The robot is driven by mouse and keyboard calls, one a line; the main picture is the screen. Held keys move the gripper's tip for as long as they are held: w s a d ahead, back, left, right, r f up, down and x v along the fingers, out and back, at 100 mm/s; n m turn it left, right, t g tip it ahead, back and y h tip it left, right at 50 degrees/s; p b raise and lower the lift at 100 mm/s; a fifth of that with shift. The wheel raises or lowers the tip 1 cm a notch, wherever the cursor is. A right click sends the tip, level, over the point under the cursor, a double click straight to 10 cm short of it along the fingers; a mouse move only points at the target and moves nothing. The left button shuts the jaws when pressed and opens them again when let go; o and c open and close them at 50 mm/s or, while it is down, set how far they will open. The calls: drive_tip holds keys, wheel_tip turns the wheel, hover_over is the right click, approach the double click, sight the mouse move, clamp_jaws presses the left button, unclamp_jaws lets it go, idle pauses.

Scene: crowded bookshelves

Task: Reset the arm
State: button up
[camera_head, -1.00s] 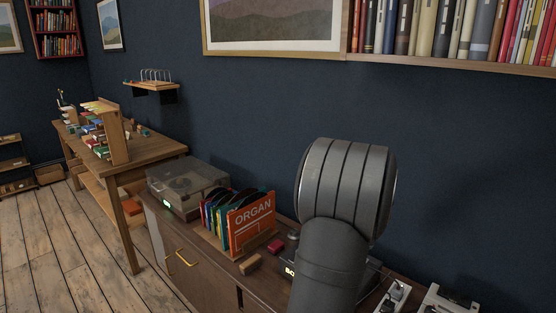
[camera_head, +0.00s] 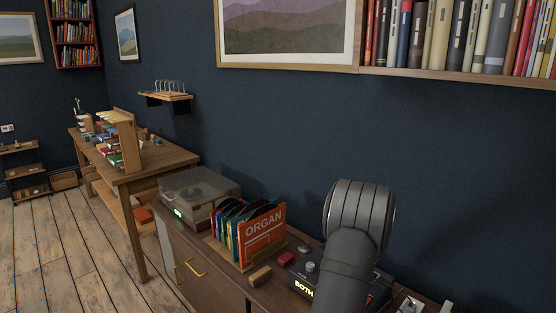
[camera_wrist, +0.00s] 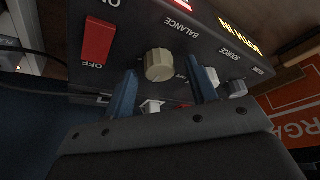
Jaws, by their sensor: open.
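My gripper (camera_wrist: 165,92) shows in the wrist view with its two blue fingers apart and nothing between them. A dark control box (camera_wrist: 215,50) is in front of it, tilted in that view. The box carries a balance knob (camera_wrist: 159,65), a red off switch (camera_wrist: 98,40) and a source knob (camera_wrist: 238,88). The balance knob lies just beyond the gap between the fingertips; I cannot tell the exact distance. In the head view my arm hides much of the box (camera_head: 303,287), and the gripper is hidden there.
An orange organ record sleeve (camera_head: 262,238) stands with other sleeves on the cabinet. A record player (camera_head: 198,192) is farther left. A wooden block (camera_head: 260,276) and a red block (camera_head: 286,258) lie near the box. A book shelf (camera_head: 450,76) hangs above right.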

drive_tip(key=shift+f, duration=0.15)
drive_tip(key=v, duration=1.7)
drive_tip(key=x, duration=1.7)
drive_tip(key=shift+w+f, duration=0.1)
drive_tip(key=shift+f, duration=0.05)
drive_tip(key=shift+m, duration=0.5)
drive_tip(key=shift+a+m+h, duration=0.15)
drive_tip(key=shift+m+h, duration=0.75)
drive_tip(key=shift+m, duration=0.9)
drive_tip(key=shift+a+m+g+h, duration=0.1)
drive_tip(key=shift+m+g+h, duration=0.3)
drive_tip(key=shift+m, duration=1)
drive_tip(key=shift+m+g+h, duration=0.4)
drive_tip(key=shift+m, duration=1)
